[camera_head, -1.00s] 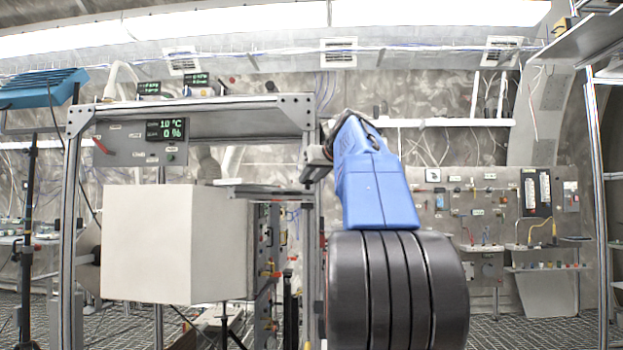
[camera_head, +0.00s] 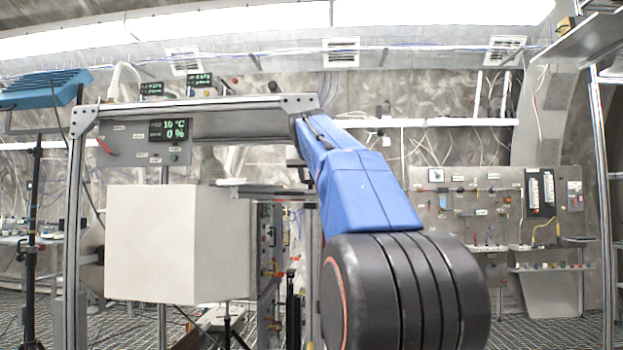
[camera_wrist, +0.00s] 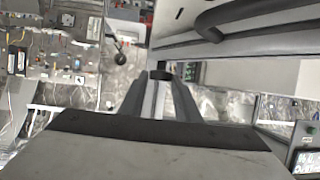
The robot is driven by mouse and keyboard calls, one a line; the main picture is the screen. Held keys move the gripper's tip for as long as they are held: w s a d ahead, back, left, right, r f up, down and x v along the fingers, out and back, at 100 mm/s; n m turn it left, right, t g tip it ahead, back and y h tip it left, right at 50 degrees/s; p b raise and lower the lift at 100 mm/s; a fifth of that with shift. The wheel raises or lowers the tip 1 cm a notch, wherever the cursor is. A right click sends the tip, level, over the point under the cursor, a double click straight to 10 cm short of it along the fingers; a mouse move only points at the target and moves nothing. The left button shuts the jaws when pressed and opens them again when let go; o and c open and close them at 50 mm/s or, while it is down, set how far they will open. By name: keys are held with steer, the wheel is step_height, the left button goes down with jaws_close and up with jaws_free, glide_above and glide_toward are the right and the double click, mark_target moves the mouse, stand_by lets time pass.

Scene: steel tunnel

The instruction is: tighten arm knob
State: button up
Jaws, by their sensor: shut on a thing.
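In the wrist view my gripper (camera_wrist: 161,84) has its two dark fingers close together around a small dark knob-like piece (camera_wrist: 161,75). I take this to be the arm knob; it is largely hidden between the fingertips, so its turn and tightness cannot be told. A pale metal bar shows between the fingers. My gripper is hidden behind the arm there, and no knob shows.
A large pale box (camera_head: 150,243) hangs in the frame at left. A panel with a green display (camera_head: 168,130) sits above it. A tool wall (camera_head: 450,205) stands behind at right. A grey beam with a dark cable (camera_wrist: 240,25) lies close to my gripper in the wrist view.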

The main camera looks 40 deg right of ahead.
steer(key=shift+a+m+g+h, duration=0.1)
steer(key=shift+m+g+h, duration=0.2)
steer(key=shift+m+g, duration=0.2)
steer(key=o, duration=1)
steer(key=shift+o, duration=0.2)
steer(key=v, duration=1.7)
steer(key=shift+a, duration=0.2)
steer(key=shift+s, duration=0.15)
